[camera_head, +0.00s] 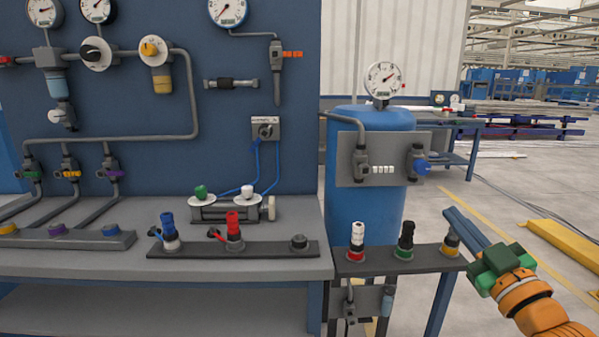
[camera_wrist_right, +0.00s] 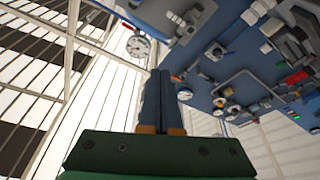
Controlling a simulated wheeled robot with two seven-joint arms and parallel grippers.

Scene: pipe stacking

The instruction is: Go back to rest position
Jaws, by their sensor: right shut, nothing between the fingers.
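My right gripper (camera_head: 450,212) comes in from the lower right in the head view, with an orange wrist, a green body and long blue fingers. The fingers lie together, shut and empty, just right of the small black rack (camera_head: 385,262). In the right wrist view the two blue fingers (camera_wrist_right: 160,75) stand side by side with nothing held between them. The fingers point up and left, near the rack's yellow-based fitting (camera_head: 451,243). I do not see my left gripper.
A blue tank (camera_head: 365,215) with a gauge (camera_head: 384,80) stands behind the small rack. The workbench (camera_head: 90,262) carries a rack with blue-topped (camera_head: 168,228) and red-topped (camera_head: 233,226) fittings. A blue pipe panel (camera_head: 230,140) rises behind it. Open floor (camera_head: 500,190) lies to the right.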

